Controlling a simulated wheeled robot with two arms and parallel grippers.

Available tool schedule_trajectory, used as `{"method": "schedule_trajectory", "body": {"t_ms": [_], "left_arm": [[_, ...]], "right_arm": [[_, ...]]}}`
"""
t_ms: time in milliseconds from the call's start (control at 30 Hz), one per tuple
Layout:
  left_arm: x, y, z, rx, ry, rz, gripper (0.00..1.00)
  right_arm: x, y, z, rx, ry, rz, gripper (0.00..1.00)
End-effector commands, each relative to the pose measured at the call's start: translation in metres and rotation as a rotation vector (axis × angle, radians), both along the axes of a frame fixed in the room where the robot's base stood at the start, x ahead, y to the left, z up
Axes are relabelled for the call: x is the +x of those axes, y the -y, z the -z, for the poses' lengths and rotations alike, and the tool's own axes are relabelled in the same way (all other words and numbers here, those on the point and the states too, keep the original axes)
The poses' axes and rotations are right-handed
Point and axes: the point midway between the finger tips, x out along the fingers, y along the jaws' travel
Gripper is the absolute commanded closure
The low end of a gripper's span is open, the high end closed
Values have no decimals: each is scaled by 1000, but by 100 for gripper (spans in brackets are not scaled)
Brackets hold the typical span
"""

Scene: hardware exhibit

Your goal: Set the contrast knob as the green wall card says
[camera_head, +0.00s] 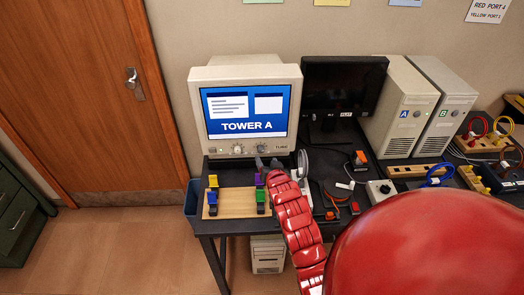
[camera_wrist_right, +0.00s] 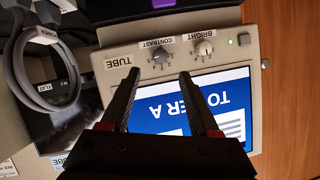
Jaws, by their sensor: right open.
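The contrast knob (camera_wrist_right: 160,57) is a dark round knob on the beige monitor's lower front panel, beside the bright knob (camera_wrist_right: 203,47), in the right wrist view. In the head view the contrast knob (camera_head: 262,148) is the right one of the pair, under the screen. My right gripper (camera_wrist_right: 158,78) is open and empty, its fingertips on either side of the contrast knob's line but apart from it. In the head view the gripper (camera_head: 268,163) is just below the knob. A green card (camera_head: 263,1) is cut off at the top edge; its text is hidden. My left gripper is out of view.
A wooden board with coloured clips (camera_head: 238,206) lies on the dark table before the monitor (camera_head: 200,100). A black monitor (camera_head: 343,85) and two towers (camera_head: 400,100) stand to the right.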

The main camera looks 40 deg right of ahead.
Motion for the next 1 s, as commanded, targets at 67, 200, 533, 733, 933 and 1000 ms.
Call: {"method": "schedule_trajectory", "body": {"t_ms": [67, 200, 533, 733, 933, 1000], "left_arm": [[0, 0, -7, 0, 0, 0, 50], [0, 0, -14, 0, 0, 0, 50], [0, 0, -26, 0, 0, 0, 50], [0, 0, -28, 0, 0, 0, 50], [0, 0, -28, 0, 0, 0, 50], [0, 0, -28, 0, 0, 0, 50]], "right_arm": [[12, 4, 1, -1, 0, -1, 38], [29, 11, 10, 0, -3, 0, 38], [62, 25, 24, -1, 1, -1, 38], [70, 28, 28, -2, 3, -1, 38], [71, 29, 29, -2, 3, -1, 38], [71, 29, 29, -2, 3, -1, 38]]}}
